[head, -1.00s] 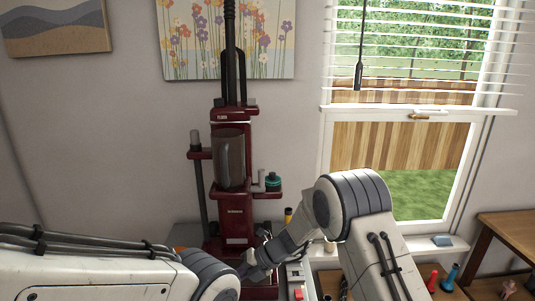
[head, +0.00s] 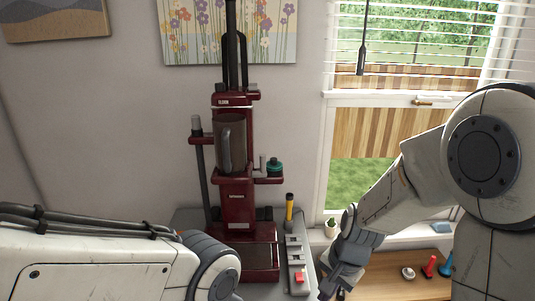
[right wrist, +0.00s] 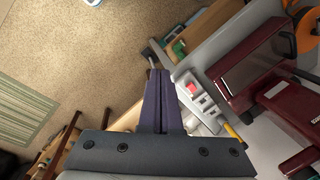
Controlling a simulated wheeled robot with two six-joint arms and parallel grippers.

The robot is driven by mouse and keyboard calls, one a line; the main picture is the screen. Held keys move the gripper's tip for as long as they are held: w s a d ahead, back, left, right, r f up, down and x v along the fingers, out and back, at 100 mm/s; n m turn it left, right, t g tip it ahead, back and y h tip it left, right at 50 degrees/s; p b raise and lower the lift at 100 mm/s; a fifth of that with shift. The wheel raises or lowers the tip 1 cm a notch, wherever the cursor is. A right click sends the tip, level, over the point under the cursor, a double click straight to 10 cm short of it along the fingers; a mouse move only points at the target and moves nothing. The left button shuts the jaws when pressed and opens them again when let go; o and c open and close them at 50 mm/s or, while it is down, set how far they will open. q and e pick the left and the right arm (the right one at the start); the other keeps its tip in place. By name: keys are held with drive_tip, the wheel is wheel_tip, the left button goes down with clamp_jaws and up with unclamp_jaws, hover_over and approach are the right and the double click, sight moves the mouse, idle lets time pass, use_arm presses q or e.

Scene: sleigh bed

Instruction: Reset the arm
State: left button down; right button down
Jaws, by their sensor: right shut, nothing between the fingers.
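My right arm comes in from the right in the head view. Its gripper (head: 338,283) hangs low over the gap between the grey counter and the wooden table, with nothing held. In the right wrist view the gripper's two fingers (right wrist: 160,100) are shut together and empty. My left arm lies along the lower left of the head view; its gripper is hidden or out of frame.
A red machine (head: 236,200) stands on the grey counter (head: 190,216). A grey strip with a red switch (head: 299,277) lies beside it, near a yellow-handled tool (head: 289,211). A wooden table (head: 385,282) at right bears small coloured items.

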drive_tip(key=s+d+r+n+t+h, duration=0.15)
drive_tip(key=s+d+n, duration=0.3)
drive_tip(key=n, duration=0.45)
drive_tip(key=s+a+r+n+g, duration=0.1)
drive_tip(key=s+a+r+n, duration=0.1)
drive_tip(key=s+a, duration=0.4)
drive_tip(key=s+a+r+n+g, duration=0.1)
drive_tip(key=s+a+r+n, duration=0.2)
drive_tip(key=s+a+n, duration=0.2)
drive_tip(key=shift+s+a+r+g+y, duration=0.35)
drive_tip(key=shift+s+a, duration=0.55)
drive_tip(key=shift+s, duration=0.3)
